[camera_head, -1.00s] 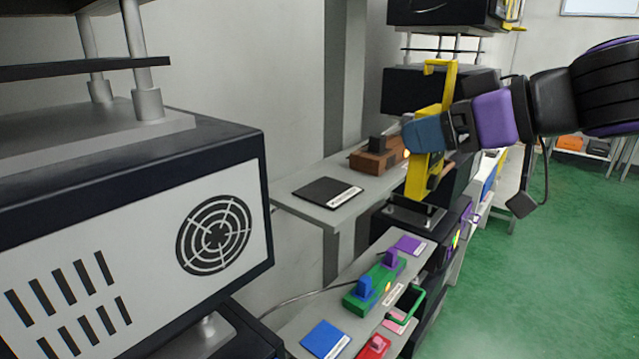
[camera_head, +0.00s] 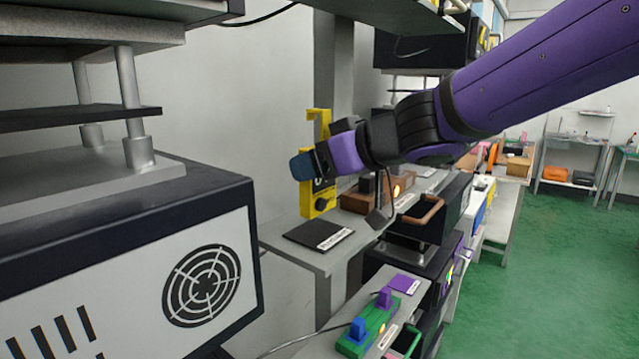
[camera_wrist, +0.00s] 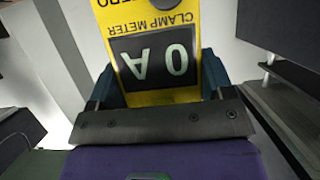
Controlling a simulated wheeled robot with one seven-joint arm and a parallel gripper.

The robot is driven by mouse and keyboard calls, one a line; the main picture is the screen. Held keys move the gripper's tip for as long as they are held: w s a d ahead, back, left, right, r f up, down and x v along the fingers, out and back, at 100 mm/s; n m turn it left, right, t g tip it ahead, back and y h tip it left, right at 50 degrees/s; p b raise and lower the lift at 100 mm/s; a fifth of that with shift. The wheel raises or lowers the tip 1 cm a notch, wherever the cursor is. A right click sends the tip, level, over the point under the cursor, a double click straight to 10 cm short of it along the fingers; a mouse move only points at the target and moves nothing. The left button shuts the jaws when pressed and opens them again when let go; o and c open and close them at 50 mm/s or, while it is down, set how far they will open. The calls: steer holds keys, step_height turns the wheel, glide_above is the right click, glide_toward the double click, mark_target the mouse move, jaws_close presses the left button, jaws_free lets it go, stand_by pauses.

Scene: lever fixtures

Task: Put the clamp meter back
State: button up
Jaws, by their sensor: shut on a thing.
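The yellow clamp meter (camera_head: 318,197) is upright in the head view, held above the upper grey shelf, near a flat black pad with a white label (camera_head: 319,233). In the wrist view the clamp meter (camera_wrist: 152,30) shows its label and dark display with "0 A". My gripper (camera_head: 302,167) is shut on it, with blue fingertips on both sides of its body. The meter's lower end shows just behind and above the pad. I cannot tell whether it touches the shelf.
A brown block with a dark knob (camera_head: 366,195) stands on the shelf right of the pad. A large dark cabinet with a fan grille (camera_head: 201,286) fills the left. A lower shelf holds a green fixture with blue and purple levers (camera_head: 368,325). Green floor (camera_head: 560,270) is open at right.

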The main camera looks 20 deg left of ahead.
mark_target(324, 182)
steer(key=shift+a+f, duration=0.1)
steer(key=shift+f, duration=1.65)
steer(key=shift+f, duration=0.2)
steer(key=o, duration=1.1)
steer(key=shift+r, duration=0.25)
steer(key=v, duration=1.2)
